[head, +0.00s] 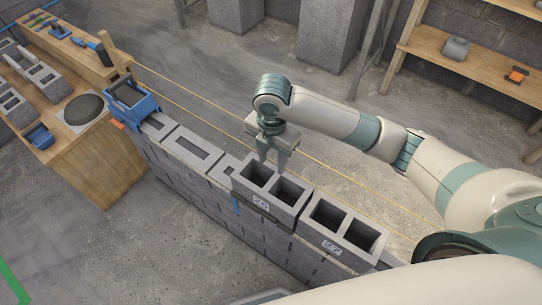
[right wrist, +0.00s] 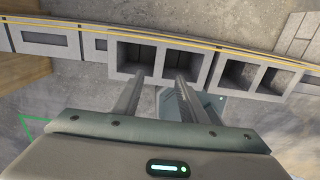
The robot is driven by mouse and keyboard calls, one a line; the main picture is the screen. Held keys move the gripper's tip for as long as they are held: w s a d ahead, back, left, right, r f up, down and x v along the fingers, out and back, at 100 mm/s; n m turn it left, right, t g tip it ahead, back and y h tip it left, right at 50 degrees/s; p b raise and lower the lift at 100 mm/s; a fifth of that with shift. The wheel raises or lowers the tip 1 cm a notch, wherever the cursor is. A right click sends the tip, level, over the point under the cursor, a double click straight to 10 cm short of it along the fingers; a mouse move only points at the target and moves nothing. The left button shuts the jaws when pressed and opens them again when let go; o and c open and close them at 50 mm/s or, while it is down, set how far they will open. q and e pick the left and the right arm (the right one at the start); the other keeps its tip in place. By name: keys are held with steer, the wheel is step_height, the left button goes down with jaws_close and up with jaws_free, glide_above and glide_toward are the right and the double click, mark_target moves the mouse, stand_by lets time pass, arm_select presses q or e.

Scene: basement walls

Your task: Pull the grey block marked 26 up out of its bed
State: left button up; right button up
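The grey block marked 26 (head: 262,203) is a hollow block with two square cells. It sits in the top course of a low block wall, and its top stands above the course to its left. It also shows in the right wrist view (right wrist: 128,64). My right gripper (head: 273,161) is over the block's middle, fingers pointing down. In the right wrist view the two fingers (right wrist: 160,77) are apart, one on each side of the block's middle web. I cannot tell how deep the fingertips reach. My left gripper is not in view.
A second hollow block (head: 333,246) with a marking stands just right of block 26. Yellow strings (head: 190,104) run along the wall's far side. A blue tool (head: 131,102) sits on the wall's left end. A wooden bench (head: 95,160) stands at left, shelves (head: 480,75) at back right.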

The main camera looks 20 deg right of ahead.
mark_target(272, 189)
step_height(272, 189, down, 18)
steer(key=shift+r+p, duration=0.2)
steer(key=shift+p, duration=0.9)
steer(key=shift+c, duration=0.6)
jaws_close()
stand_by(0.5)
steer(key=c, duration=0.5)
jaws_free()
steer(key=shift+w, duration=0.1)
jaws_close()
stand_by(0.3)
